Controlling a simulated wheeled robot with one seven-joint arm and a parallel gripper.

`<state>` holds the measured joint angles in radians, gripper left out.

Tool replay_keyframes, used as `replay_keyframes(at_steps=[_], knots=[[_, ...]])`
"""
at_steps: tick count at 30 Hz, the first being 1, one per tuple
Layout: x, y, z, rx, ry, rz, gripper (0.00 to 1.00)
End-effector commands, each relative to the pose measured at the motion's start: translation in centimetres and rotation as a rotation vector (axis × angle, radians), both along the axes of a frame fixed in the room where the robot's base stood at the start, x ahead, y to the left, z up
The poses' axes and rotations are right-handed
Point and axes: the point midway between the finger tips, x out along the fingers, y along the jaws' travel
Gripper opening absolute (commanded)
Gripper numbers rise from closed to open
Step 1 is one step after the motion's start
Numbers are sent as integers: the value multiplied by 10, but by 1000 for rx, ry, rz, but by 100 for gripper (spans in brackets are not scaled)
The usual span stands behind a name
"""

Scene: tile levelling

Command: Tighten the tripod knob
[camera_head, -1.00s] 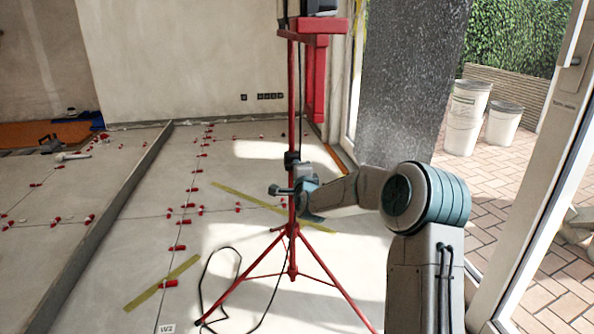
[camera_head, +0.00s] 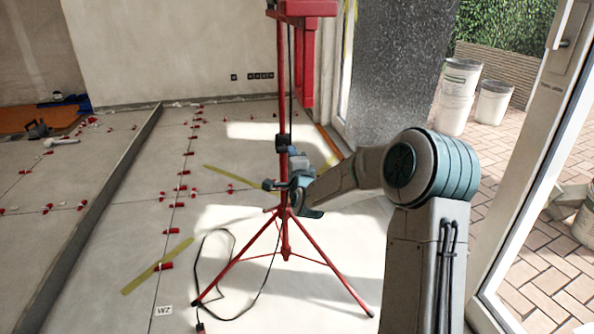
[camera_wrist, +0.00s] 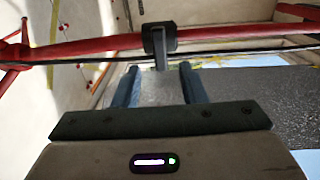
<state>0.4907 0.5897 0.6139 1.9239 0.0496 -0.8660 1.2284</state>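The red tripod (camera_head: 284,215) stands on the tiled floor, its mast upright and its legs spread. A black clamp or collar (camera_head: 284,140) sits on the mast. In the wrist view the mast runs across the top, and a dark collar with a grey knob stem (camera_wrist: 160,60) points toward me. My gripper (camera_wrist: 159,67) has its two fingers apart, one on each side of the stem's end, with gaps visible on both sides. In the head view my gripper is beside the mast, below the black collar; its fingertips partly overlap the mast there.
A black cable (camera_head: 215,265) lies looped on the floor by the tripod's left leg. Red levelling clips (camera_head: 166,266) and yellow strips (camera_head: 158,267) lie on the tiles. White buckets (camera_head: 458,97) stand outside the glass door at right.

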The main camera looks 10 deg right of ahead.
Motion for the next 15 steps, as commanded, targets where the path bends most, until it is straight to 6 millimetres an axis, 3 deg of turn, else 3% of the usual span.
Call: replay_keyframes(at_steps=[9, 15], knots=[[-57, 0, 3, -2, 1, 0, 38], [-77, 0, 1, 0, 1, 0, 38]])
